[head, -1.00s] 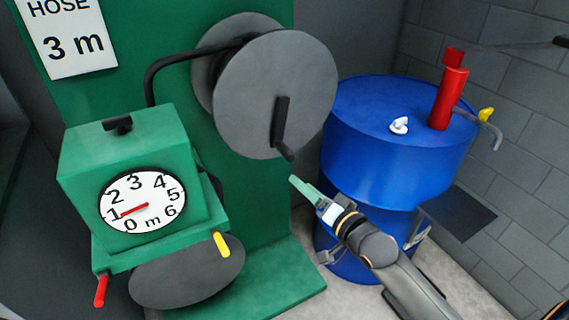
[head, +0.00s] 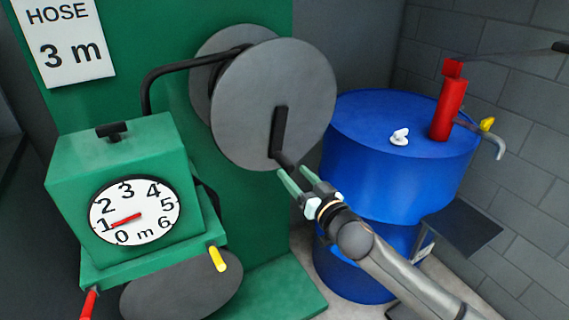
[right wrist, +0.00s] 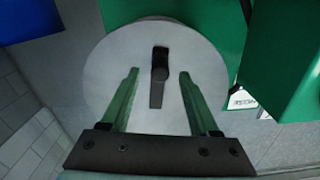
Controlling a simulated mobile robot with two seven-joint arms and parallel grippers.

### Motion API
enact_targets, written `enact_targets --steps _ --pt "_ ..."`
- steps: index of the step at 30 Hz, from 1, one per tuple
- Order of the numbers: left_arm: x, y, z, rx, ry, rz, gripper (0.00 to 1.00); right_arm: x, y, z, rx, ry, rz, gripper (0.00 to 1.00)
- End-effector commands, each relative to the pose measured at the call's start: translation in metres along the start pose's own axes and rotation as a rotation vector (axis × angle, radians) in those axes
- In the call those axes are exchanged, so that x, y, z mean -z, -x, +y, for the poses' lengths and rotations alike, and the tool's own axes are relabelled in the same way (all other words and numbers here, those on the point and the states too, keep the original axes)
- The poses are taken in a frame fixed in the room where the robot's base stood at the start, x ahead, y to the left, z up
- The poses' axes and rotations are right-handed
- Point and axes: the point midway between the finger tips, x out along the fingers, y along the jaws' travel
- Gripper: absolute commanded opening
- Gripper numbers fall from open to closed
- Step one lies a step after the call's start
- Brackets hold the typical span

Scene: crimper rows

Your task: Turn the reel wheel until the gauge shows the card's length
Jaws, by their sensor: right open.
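The card (head: 72,42) at the upper left reads "HOSE 3 m". The gauge (head: 133,208) on the green box has a red needle pointing near 1. The grey reel wheel (head: 245,100) carries a black crank handle (head: 281,135), whose grip end is at the wheel's lower right. In the right wrist view the wheel (right wrist: 205,55) fills the middle, and the crank (right wrist: 157,85) shows between and beyond the open fingertips, with nothing held. My left gripper is not in view.
A blue drum (head: 370,170) stands right of the reel, with a red pump (head: 448,105) and a white cap on top. A black hose runs from the box to the reel. Red and yellow levers (head: 217,259) stick out of the box's base.

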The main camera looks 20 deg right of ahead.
Motion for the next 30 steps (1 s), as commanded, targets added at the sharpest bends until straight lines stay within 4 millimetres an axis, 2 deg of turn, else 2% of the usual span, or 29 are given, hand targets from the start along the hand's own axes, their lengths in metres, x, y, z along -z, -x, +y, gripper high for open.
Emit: enact_targets --steps 6,12,24,25,30 --pt "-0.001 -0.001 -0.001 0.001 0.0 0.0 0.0 0.001 -0.034 0.0 0.0 0.0 0.001 0.62" --pt "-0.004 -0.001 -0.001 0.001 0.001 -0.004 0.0 0.0 -0.053 -0.001 0.001 -0.001 0.001 0.62" --pt "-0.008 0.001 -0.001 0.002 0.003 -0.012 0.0 0.0 -0.059 -0.001 0.001 -0.002 -0.001 0.62" --pt "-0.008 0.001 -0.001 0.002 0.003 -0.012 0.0 0.0 -0.059 -0.001 0.001 -0.002 0.0 0.61" --pt "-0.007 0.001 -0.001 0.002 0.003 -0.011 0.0 0.0 -0.059 -0.001 0.001 -0.001 0.0 0.41"
